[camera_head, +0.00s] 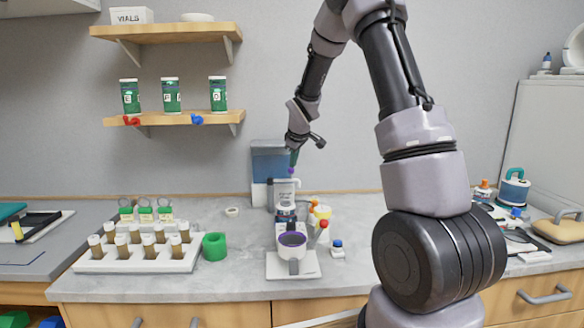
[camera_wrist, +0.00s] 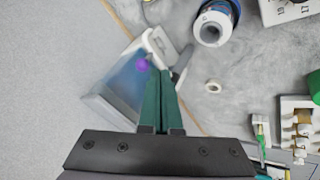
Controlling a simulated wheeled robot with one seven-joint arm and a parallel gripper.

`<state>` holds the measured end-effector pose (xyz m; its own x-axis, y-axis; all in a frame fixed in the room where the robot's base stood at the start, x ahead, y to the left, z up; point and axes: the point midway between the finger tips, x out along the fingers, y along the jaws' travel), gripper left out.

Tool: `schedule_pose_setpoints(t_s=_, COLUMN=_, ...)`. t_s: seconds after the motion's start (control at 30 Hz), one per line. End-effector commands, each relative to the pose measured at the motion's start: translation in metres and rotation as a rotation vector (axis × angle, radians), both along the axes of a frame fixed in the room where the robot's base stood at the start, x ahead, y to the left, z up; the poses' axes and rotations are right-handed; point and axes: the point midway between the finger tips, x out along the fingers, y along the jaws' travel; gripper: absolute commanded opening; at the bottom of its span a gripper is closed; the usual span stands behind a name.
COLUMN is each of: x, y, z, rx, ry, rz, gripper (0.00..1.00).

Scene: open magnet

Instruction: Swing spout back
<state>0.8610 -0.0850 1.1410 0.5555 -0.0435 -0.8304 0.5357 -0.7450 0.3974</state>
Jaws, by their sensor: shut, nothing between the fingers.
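A dispenser with a blue translucent tank (camera_head: 270,165) stands against the wall in the head view. It also shows in the wrist view (camera_wrist: 120,85). A white spout-like arm (camera_head: 285,183) reaches forward from its top, and I take it for the spout. In the wrist view a white part (camera_wrist: 160,42) and a grey part lie just beyond my fingertips. My gripper (camera_head: 293,158) points down above the dispenser's right side. Its green fingers (camera_wrist: 160,74) are shut and empty. A small purple spot (camera_wrist: 142,65) lies beside the fingertips. I cannot tell whether the fingers touch the spout.
A white rack (camera_head: 130,263) of vials and a green ring (camera_head: 215,246) stand to the left. Bottles stand to the right. Shelves hang above at left.

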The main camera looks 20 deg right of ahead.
Motion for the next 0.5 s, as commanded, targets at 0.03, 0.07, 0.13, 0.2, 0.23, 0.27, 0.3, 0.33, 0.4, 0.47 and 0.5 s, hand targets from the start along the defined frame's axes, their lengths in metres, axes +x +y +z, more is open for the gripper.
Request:
schedule_pose_setpoints(t_s=0.03, x=-0.004, y=-0.003, z=0.007, rx=0.0, ry=-0.002, rz=-0.002, gripper=0.0)
schedule_pose_setpoints(t_s=0.07, x=-0.007, y=-0.003, z=0.011, rx=0.0, ry=-0.001, rz=-0.002, gripper=0.0)
schedule_pose_setpoints(t_s=0.13, x=-0.013, y=-0.005, z=0.021, rx=0.0, ry=-0.002, rz=-0.002, gripper=0.0)
schedule_pose_setpoints(t_s=0.2, x=-0.019, y=-0.007, z=0.031, rx=0.0, ry=-0.003, rz=-0.003, gripper=0.0)
schedule_pose_setpoints(t_s=0.23, x=-0.022, y=-0.008, z=0.034, rx=0.0, ry=-0.001, rz=-0.002, gripper=0.0)
schedule_pose_setpoints(t_s=0.27, x=-0.024, y=-0.008, z=0.038, rx=0.0, ry=-0.002, rz=-0.001, gripper=0.0)
schedule_pose_setpoints(t_s=0.3, x=-0.027, y=-0.009, z=0.043, rx=0.0, ry=-0.001, rz=-0.002, gripper=0.0)
schedule_pose_setpoints(t_s=0.33, x=-0.029, y=-0.01, z=0.045, rx=0.0, ry=-0.001, rz=-0.002, gripper=0.0)
schedule_pose_setpoints(t_s=0.4, x=-0.033, y=-0.011, z=0.051, rx=-0.001, ry=-0.001, rz=-0.002, gripper=0.0)
schedule_pose_setpoints(t_s=0.47, x=-0.035, y=-0.011, z=0.054, rx=-0.001, ry=0.0, rz=-0.001, gripper=0.0)
schedule_pose_setpoints(t_s=0.5, x=-0.036, y=-0.011, z=0.055, rx=-0.001, ry=0.0, rz=-0.001, gripper=0.0)
